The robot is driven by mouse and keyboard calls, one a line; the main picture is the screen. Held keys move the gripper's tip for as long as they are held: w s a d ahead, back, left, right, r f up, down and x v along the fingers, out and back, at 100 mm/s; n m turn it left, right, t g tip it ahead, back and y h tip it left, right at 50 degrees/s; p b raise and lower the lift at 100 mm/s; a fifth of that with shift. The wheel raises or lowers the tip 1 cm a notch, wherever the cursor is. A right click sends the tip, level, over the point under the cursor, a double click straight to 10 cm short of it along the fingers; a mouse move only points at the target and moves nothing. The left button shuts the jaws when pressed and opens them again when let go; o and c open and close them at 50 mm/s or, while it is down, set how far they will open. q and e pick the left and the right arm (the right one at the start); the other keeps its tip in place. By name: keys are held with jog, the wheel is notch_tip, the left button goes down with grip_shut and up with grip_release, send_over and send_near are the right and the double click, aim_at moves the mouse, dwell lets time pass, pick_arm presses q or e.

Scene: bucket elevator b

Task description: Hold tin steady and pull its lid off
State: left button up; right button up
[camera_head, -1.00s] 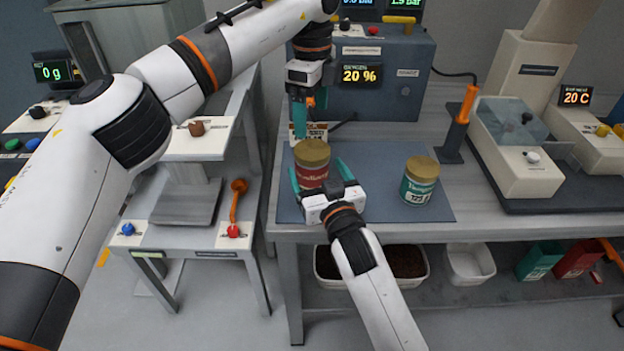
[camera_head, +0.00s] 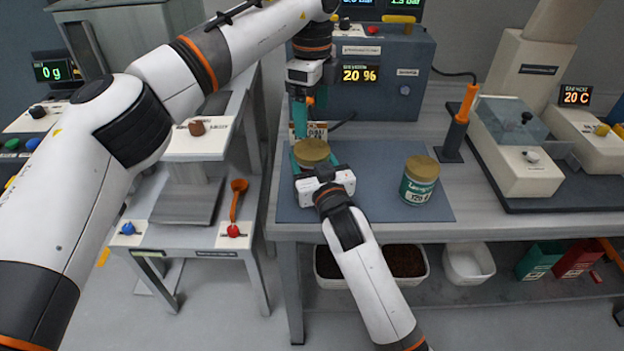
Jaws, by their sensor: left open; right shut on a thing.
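A tin with a gold lid (camera_head: 312,151) stands on the blue-grey mat (camera_head: 380,160). A second tin, green with a gold lid (camera_head: 420,182), stands upright to the right on the mat.
A blue-grey machine with a 20 % display (camera_head: 385,95) stands behind the mat. An orange-handled lever (camera_head: 460,120) stands right of the mat. White tubs (camera_head: 470,265) sit on the shelf below. Mat between the tins is clear.

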aim_at(312, 149)
jog(key=shift+c, duration=1.4)
pick_arm(q)
jog(key=shift+o, duration=0.9)
notch_tip(312, 149, down, 8)
jog(key=m, duration=1.1)
jog(key=shift+s+m, duration=0.15)
jog(key=shift+m, duration=0.25)
jog(key=shift+c, duration=0.4)
jog(key=shift+r, duration=0.1)
jog(key=c, duration=1.1)
